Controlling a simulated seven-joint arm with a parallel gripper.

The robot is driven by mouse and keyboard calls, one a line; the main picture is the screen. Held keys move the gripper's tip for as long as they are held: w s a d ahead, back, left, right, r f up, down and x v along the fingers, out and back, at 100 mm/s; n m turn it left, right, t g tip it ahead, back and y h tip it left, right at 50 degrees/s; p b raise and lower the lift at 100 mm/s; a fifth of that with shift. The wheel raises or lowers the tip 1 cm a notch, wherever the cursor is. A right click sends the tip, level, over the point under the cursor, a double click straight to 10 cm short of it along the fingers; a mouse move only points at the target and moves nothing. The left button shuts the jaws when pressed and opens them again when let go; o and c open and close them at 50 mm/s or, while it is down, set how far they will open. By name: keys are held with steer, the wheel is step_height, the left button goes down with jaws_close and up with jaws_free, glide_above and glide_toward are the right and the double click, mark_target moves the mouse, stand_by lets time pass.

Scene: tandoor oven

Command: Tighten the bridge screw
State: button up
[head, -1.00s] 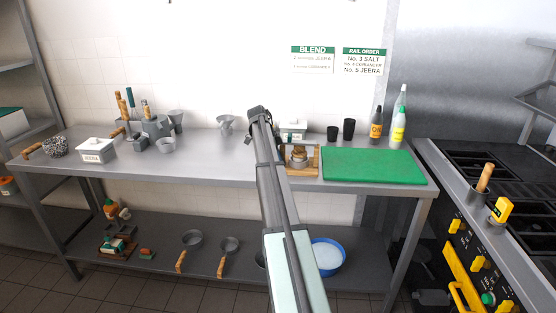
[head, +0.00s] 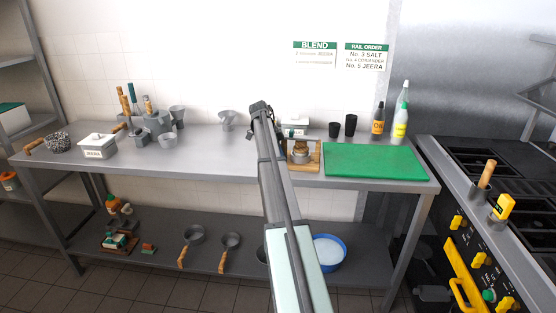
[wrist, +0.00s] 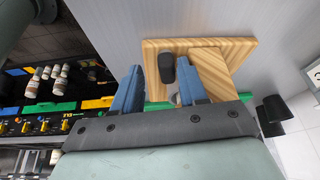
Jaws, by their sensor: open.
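A wooden frame (head: 304,158) holding a round metal part (head: 300,154) stands on the steel counter, just right of my arm and left of the green board. In the wrist view the wooden frame (wrist: 225,55) appears beyond my fingers, with a dark rounded knob (wrist: 167,68) in front of it. I cannot tell for sure whether this knob is the bridge screw. My gripper (wrist: 158,72) is open, its two blue fingers apart with the knob showing between them, nearer the right finger. Contact with the knob cannot be told. In the head view my arm hides the fingers.
The green board (head: 375,162) lies right of the frame. Two black cups (head: 350,125), sauce bottles (head: 400,123) and a white box (head: 295,124) stand behind. The stove (head: 487,170) is at the right.

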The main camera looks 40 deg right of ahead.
steer(key=n, duration=0.2)
steer(key=n+t, duration=0.1)
steer(key=shift+s+a+n+h, duration=0.15)
steer(key=shift+s+n+h, duration=0.15)
steer(key=shift+h, duration=0.1)
steer(key=n, duration=0.1)
steer(key=n+t, duration=0.1)
steer(key=n, duration=0.1)
steer(key=n+t, duration=0.1)
steer(key=n, duration=0.1)
steer(key=shift+s, duration=0.25)
steer(key=w+a+r+n+t, duration=0.1)
steer(key=a+r+n, duration=0.2)
steer(key=r, duration=0.3)
steer(key=w+a+r+n+t, duration=0.1)
steer(key=a+r+n, duration=0.25)
steer(key=r, duration=0.35)
steer(key=s+a+f+n+y, duration=0.1)
steer(key=s+a+f, duration=0.3)
steer(key=f, duration=0.6)
steer(key=s+a+f+n, duration=0.2)
steer(key=s+a+f, duration=0.3)
steer(key=f, duration=0.6)
steer(key=s+a+f+n+y, duration=0.1)
steer(key=s+a+f, duration=0.3)
steer(key=f, duration=0.6)
steer(key=shift+s+a+f+n+y, duration=0.25)
steer(key=shift+f+n+y, duration=0.1)
steer(key=shift+n, duration=0.4)
